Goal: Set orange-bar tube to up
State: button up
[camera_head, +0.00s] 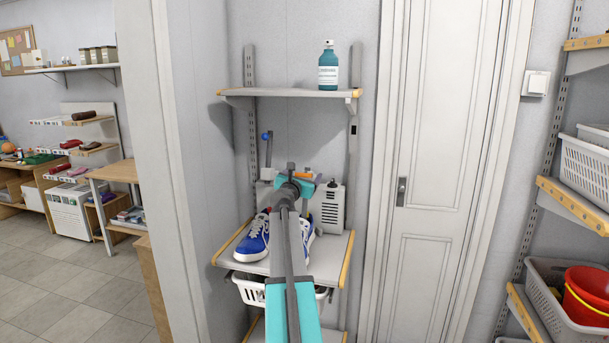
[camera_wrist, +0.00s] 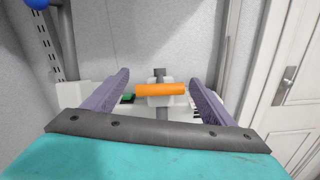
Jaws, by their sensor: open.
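The orange bar (camera_wrist: 148,90) of the tube lies level across a pale block on a grey stem in the wrist view. A dark tip shows just above the block. In the head view the orange part (camera_head: 303,174) is small and partly hidden by my arm. My gripper (camera_wrist: 160,78) is open, with one finger on each side of the bar and a gap at both ends. Nothing is held. In the head view my gripper (camera_head: 289,172) is in front of the fixture, and its fingers are hard to make out.
A white vented box (camera_head: 330,208) and blue shoes (camera_head: 254,240) occupy the middle shelf (camera_head: 333,262). A blue knob (camera_head: 267,135) stands up at the left. A teal bottle (camera_head: 328,70) stands on the upper shelf (camera_head: 270,93). A white door (camera_head: 435,160) is at the right.

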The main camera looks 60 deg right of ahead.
jog(key=shift+w+d, duration=0.1)
jog(key=shift+d, duration=0.25)
jog(key=c, duration=1.5)
jog(key=shift+o, duration=0.2)
jog(key=w+d+r+p, duration=0.1)
jog(key=d+r+p, duration=0.2)
jog(key=r+p, duration=0.8)
jog(key=shift+d+r, duration=0.25)
jog(key=shift+r, duration=0.65)
jog(key=o, duration=1.5)
jog(key=shift+c, duration=0.2)
jog(key=b+v, duration=0.2)
jog(key=v, duration=1.1)
jog(key=shift+a+b, duration=0.3)
jog(key=shift+a, duration=0.1)
